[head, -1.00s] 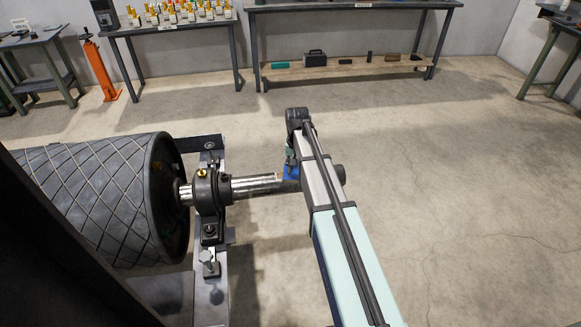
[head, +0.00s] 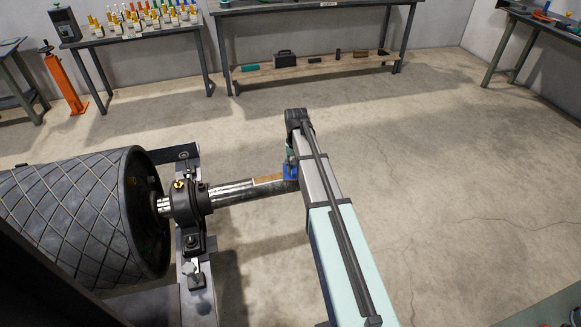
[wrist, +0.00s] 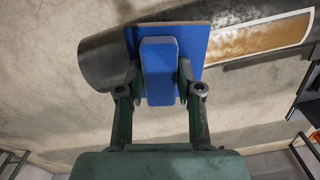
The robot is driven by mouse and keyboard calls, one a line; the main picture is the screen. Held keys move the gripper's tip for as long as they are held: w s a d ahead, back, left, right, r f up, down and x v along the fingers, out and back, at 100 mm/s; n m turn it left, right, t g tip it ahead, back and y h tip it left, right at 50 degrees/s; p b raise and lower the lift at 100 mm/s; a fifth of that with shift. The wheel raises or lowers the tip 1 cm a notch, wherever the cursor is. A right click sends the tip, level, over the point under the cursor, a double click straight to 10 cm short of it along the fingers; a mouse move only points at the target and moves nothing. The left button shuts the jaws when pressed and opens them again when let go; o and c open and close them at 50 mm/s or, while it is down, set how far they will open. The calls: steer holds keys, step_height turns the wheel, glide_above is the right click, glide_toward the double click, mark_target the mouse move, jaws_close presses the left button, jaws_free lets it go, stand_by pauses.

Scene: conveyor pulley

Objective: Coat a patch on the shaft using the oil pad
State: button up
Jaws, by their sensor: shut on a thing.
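My gripper (wrist: 160,82) is shut on the raised blue block of the oil pad (wrist: 205,42). The pad's flat blue plate lies across the shaft near its dark free end (wrist: 105,62); I cannot tell whether its face touches. In the head view the pad (head: 291,171) shows as a small blue piece beside my arm, which hides most of my gripper. The shaft (head: 232,194) runs right from the bearing, bright metal then dark. A brown, rusty-looking patch (head: 268,179) lies on it just left of the pad; in the wrist view this patch (wrist: 260,40) is right of the pad.
The ribbed pulley drum (head: 85,215) and bearing housing (head: 187,201) stand at the left on a metal frame. A table with bottles (head: 145,30) and a shelved bench (head: 310,70) stand at the back. The floor right of my arm is clear.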

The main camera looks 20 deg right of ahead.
steer(key=shift+a+r+p, duration=0.15)
steer(key=shift+r+p, duration=2.05)
steer(key=shift+r, duration=1.8)
